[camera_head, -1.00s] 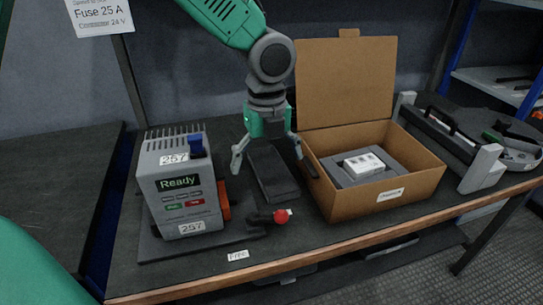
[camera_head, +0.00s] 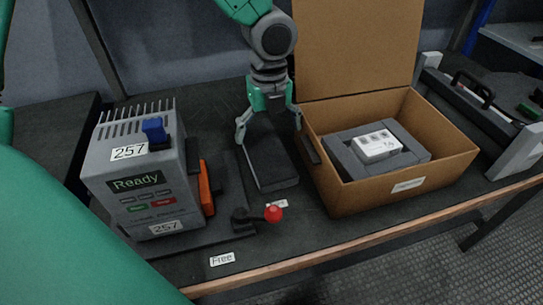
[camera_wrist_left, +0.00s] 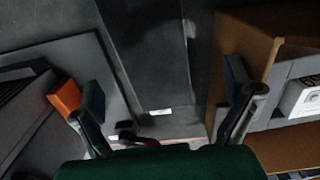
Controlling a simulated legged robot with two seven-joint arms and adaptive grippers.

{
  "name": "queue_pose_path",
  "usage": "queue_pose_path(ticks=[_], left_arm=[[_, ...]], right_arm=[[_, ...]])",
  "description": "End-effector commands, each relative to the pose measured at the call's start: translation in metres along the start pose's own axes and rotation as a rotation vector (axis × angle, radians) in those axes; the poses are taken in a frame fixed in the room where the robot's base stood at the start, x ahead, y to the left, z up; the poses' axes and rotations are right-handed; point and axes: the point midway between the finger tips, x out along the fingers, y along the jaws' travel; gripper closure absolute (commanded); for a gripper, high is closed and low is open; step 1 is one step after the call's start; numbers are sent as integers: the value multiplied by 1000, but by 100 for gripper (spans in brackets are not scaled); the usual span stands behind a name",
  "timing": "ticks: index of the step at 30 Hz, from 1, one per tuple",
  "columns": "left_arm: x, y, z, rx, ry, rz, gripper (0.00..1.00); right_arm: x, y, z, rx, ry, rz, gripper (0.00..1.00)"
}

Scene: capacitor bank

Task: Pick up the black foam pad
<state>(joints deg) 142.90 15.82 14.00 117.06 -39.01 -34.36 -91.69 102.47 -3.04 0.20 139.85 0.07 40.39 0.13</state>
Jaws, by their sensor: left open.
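The black foam pad (camera_head: 270,168) is a dark, flat, long block lying on the dark bench top between the grey device and the cardboard box. In the left wrist view the pad (camera_wrist_left: 150,50) runs lengthwise between the two fingers. My left gripper (camera_head: 269,128) is open over the far part of the pad, pointing down, with one finger on each side of it. The left gripper also shows in the wrist view (camera_wrist_left: 167,105), with a wide gap between its fingers. I cannot tell whether the fingers touch the pad. My right gripper is not in view.
A grey device (camera_head: 140,175) marked 257 and Ready stands left of the pad. A red-knobbed lever (camera_head: 273,214) is in front. An open cardboard box (camera_head: 408,185) with grey foam and a white unit (camera_head: 377,146) stands close on the right. A "Free" label (camera_head: 222,259) lies near the front edge.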

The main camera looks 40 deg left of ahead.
Motion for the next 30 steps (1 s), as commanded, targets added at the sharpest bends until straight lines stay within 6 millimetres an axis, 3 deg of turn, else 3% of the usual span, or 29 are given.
queue_pose_path(ticks=[5,15,22,26,30], left_arm=[[11,2,2,-3,4,-3,3],[53,-3,-10,-1,-7,7,3],[55,0,-6,-1,-2,0,3],[56,2,-3,-2,2,-3,46],[56,1,-4,-2,1,1,49]], right_arm=[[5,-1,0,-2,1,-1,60],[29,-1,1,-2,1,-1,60],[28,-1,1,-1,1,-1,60],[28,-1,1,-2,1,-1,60],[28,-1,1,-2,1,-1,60]])
